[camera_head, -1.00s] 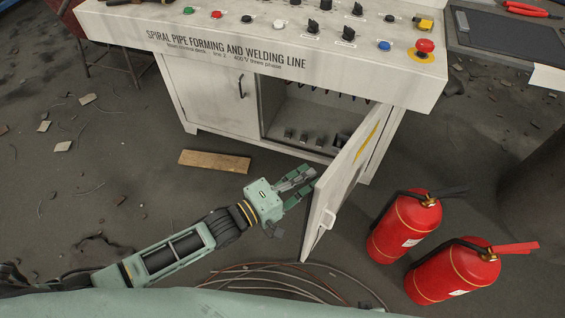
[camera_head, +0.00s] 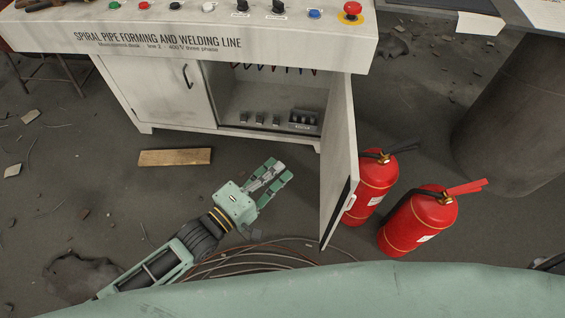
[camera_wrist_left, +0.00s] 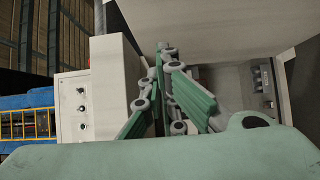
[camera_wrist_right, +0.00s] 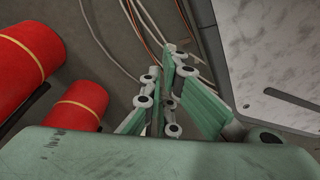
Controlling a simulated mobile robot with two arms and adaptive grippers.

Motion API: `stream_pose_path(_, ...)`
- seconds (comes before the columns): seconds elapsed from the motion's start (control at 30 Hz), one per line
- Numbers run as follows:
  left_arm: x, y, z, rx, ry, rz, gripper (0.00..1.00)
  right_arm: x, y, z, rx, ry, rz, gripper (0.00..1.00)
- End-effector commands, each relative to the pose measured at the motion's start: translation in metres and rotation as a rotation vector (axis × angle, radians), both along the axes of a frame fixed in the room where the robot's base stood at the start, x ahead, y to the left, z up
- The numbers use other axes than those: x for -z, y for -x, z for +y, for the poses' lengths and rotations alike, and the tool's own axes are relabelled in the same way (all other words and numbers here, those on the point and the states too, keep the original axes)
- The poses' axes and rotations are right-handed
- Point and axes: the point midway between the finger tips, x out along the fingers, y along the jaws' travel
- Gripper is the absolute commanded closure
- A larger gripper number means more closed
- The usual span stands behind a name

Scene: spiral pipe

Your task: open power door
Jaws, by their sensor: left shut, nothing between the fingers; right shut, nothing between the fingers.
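The power door (camera_head: 338,165) is a pale panel hinged at the right side of the control desk's cabinet. It stands swung outward, its inner face showing, with a small handle (camera_head: 350,202) at its outer side. The cabinet opening (camera_head: 240,100) shows breakers and a switch block inside; the switch block also shows in the left wrist view (camera_wrist_left: 263,84). My left gripper (camera_head: 282,173) is shut and empty, in front of the opening and left of the door, apart from it. My right gripper (camera_wrist_right: 170,62) is shut and empty in the right wrist view; the head view does not show it.
Two red fire extinguishers (camera_head: 372,188) (camera_head: 420,222) stand right of the door, close to it. Cables (camera_head: 240,262) lie on the floor below my left gripper. A wooden plank (camera_head: 175,157) lies before the closed left door (camera_head: 155,90). A dark column (camera_head: 510,105) stands at the right.

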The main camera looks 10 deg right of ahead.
Motion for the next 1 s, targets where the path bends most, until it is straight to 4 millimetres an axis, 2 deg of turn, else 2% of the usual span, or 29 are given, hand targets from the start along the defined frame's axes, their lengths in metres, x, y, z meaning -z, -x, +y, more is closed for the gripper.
stream_pose_path(0.2,0.002,0.031,0.039,0.001,-0.004,0.003,1.0,0.0,0.0,0.0,0.0,0.001,0.001,1.0)
stream_pose_path(0.43,0.001,0.052,0.064,0.0,-0.002,0.0,1.0,0.0,0.0,0.0,0.0,0.001,0.001,1.0)
stream_pose_path(0.8,0.0,0.056,0.068,-0.003,-0.014,-0.006,1.0,-0.003,-0.002,0.0,0.0,0.001,-0.002,1.0)
stream_pose_path(0.93,0.0,0.052,0.057,-0.024,-0.115,-0.041,1.0,-0.021,-0.017,0.002,0.002,-0.002,-0.017,1.0)
stream_pose_path(1.0,0.002,0.048,0.051,-0.043,-0.224,-0.074,1.0,-0.041,-0.03,0.004,0.004,-0.003,-0.029,1.0)
